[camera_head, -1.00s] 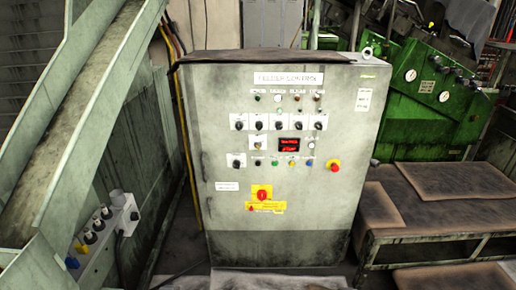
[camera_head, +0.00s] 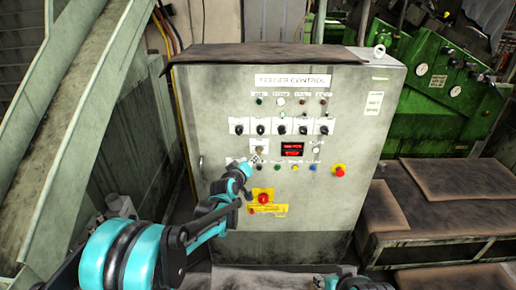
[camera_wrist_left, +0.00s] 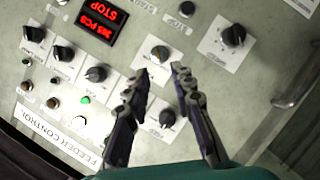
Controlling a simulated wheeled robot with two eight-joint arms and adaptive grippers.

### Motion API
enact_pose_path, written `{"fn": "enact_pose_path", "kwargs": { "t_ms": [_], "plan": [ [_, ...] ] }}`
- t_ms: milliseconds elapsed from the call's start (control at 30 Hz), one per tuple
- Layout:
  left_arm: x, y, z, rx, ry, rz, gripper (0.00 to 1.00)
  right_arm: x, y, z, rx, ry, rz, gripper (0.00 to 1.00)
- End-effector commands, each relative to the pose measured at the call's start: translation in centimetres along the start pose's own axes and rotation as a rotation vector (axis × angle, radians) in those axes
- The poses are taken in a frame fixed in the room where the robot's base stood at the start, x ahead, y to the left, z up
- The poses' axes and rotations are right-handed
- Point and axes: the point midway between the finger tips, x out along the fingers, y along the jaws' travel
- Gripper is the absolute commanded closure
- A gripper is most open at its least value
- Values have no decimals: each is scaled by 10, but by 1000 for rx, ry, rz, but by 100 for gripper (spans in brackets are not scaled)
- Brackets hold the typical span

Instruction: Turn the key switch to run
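The key switch (camera_head: 260,149) is a small round silver piece on a white label plate, left of the red display on the feeder control cabinet (camera_head: 222,105). In the left wrist view the key switch (camera_wrist_left: 160,53) shows just beyond my fingertips, and its exact key position is too small to read. My left gripper (camera_head: 254,160) is at the panel, just below the key switch in the head view. In the wrist view my left gripper (camera_wrist_left: 163,72) is open, with an empty gap between its fingers. My right gripper is not visible; only teal parts of that arm show at the bottom edge.
A row of black knobs (camera_head: 283,128) lies above the key switch. The red display (camera_head: 292,149) is to its right. A table (camera_head: 405,243) stands at right.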

Motion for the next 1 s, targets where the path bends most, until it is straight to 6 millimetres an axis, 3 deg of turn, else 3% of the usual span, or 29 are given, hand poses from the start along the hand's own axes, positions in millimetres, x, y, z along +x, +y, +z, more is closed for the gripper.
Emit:
{"fn": "enact_pose_path", "kwargs": {
  "t_ms": [600,1000],
  "plan": [
    [84,0,4,-34,20,22,76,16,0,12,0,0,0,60],
    [96,2,2,-34,20,21,76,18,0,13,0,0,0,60]
  ]
}}
